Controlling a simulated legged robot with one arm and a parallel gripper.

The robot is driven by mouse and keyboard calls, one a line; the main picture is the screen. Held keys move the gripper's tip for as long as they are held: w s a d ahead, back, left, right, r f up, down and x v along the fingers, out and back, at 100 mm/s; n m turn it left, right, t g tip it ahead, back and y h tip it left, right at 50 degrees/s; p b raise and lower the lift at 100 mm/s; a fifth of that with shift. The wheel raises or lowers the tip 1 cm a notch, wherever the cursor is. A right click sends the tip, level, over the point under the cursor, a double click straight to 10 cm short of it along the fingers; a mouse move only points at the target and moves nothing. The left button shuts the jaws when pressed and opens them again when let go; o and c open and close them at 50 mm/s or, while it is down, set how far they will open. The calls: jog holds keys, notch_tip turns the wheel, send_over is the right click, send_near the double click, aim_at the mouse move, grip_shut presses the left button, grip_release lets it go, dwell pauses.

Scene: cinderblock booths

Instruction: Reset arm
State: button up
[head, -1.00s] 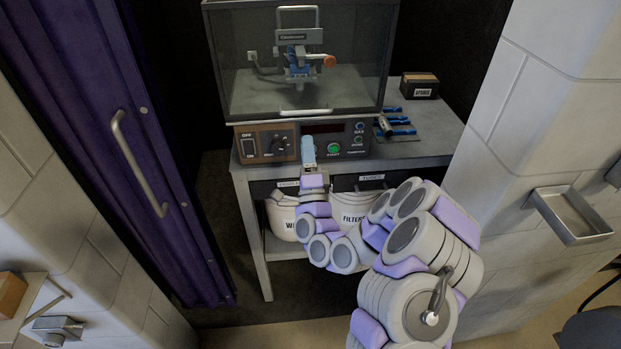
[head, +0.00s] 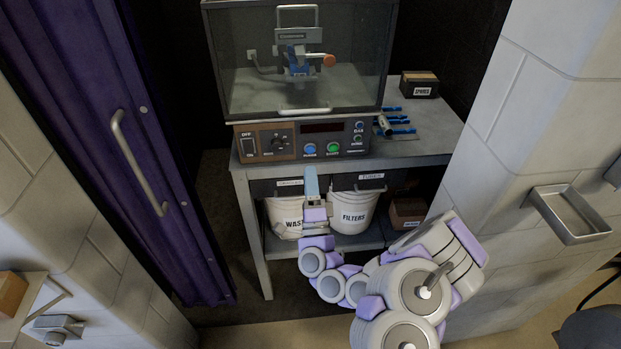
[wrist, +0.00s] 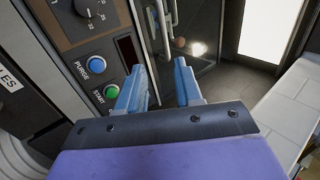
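My gripper (head: 311,186) is in front of the grey bench, below the machine's control panel (head: 300,142) and over the gap near the waste bucket. In the wrist view my gripper (wrist: 160,82) has its two blue fingertips apart with nothing between them. The panel shows there on the left, with a blue PURGE button (wrist: 96,66) and a green START button (wrist: 111,93). The fingers are apart from the panel. My arm is folded and comes in from the lower right in the head view.
A glass-fronted chamber (head: 350,88) stands on the bench (head: 425,150). A waste bucket (head: 284,213) and filters bucket (head: 352,212) stand on the shelf below. A purple door (head: 85,130) is at left. A block wall with a metal tray (head: 570,214) is at right.

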dwell(0.3)
jog(key=a+n+g+y, duration=0.8)
jog(key=a+n+y, duration=0.3)
jog(key=n, duration=0.2)
notch_tip(320, 180, down, 4)
jog(key=s+a+n+g+h, duration=0.1)
jog(key=s+n+g, duration=0.2)
jog(key=n+g, duration=0.3)
jog(key=s+d+g+h, duration=0.7)
jog(key=s+d+h, duration=0.2)
jog(key=s+d, duration=0.65)
jog(key=s+d+r+g, duration=0.2)
jog(key=s, duration=0.5)
jog(key=s+d+r+m+g+h, duration=0.1)
jog(key=s+r+g, duration=0.1)
jog(key=s, duration=0.5)
jog(key=s+d+r+g, duration=0.1)
jog(key=s+d+r, duration=0.1)
jog(key=s, duration=0.5)
jog(key=shift+s+d+r+g+h, duration=0.35)
jog(key=shift+g+h, duration=0.05)
